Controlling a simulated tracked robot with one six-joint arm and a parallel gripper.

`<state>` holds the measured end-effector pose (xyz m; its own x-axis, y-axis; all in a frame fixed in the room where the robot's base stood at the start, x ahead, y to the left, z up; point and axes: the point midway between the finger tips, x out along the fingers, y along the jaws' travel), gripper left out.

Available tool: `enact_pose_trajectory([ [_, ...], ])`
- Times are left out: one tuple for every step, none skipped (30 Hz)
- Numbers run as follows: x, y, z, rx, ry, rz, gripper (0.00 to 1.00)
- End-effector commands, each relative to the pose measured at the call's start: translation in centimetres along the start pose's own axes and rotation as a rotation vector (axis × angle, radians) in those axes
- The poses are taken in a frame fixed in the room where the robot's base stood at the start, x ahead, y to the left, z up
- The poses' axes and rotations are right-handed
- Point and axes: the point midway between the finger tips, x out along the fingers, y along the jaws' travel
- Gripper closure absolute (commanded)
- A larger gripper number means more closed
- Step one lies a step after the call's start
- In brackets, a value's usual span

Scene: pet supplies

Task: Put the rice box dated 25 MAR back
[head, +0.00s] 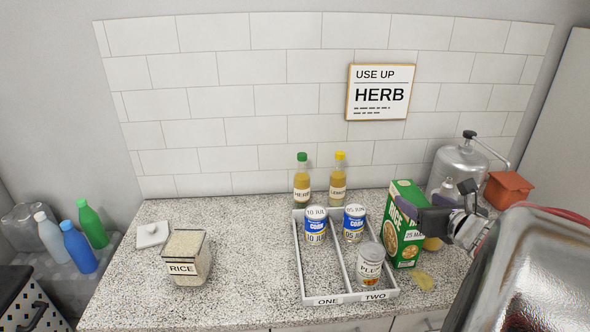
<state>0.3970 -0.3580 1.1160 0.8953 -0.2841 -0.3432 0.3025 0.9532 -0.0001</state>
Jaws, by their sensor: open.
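The rice box (406,245) is green and white, with RICE and 25 MAR printed on it. It stands upright on the counter, just right of the two-lane tray. My gripper (428,218) is at the upper right part of the box, with its dark jaws open. One jaw overlaps the box in the picture; I cannot tell whether it touches. A clear container (188,268) labelled RICE stands open at the left, filled with pale grains. Its likely lid (153,236), white, lies behind it to the left.
Two bottles (302,182) (338,184) stand behind. Counter is clear between container and tray.

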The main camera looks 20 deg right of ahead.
Motion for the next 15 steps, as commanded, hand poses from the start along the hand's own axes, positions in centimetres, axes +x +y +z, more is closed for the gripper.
enact_pose_trajectory([
  [0.17,0.02,0.00,0.000,0.000,0.001,0.31],
  [0.21,0.01,0.00,0.000,0.000,0.000,0.31],
  [0.22,0.00,0.00,0.000,0.000,0.000,0.31],
  [0.22,0.00,0.01,0.000,0.000,0.000,0.31],
  [0.21,0.00,0.01,0.000,0.000,0.000,0.31],
  [0.20,0.00,0.01,0.000,0.000,0.000,0.31],
  [0.20,0.01,0.01,0.000,0.000,0.000,0.31],
  [0.20,0.01,0.01,0.000,0.000,0.000,0.31],
  [0.20,0.02,0.01,0.000,0.000,0.000,0.31],
  [0.22,0.02,0.01,0.000,0.000,0.000,0.31],
  [0.26,0.03,0.00,0.000,0.000,0.000,0.31],
  [0.37,0.05,-0.01,0.000,0.000,0.001,0.31],
  [0.49,0.06,-0.02,0.001,0.000,0.001,0.31],
  [0.67,0.07,-0.04,0.001,0.000,0.001,0.31],
  [0.96,0.11,-0.07,0.001,0.001,0.002,0.31],
])
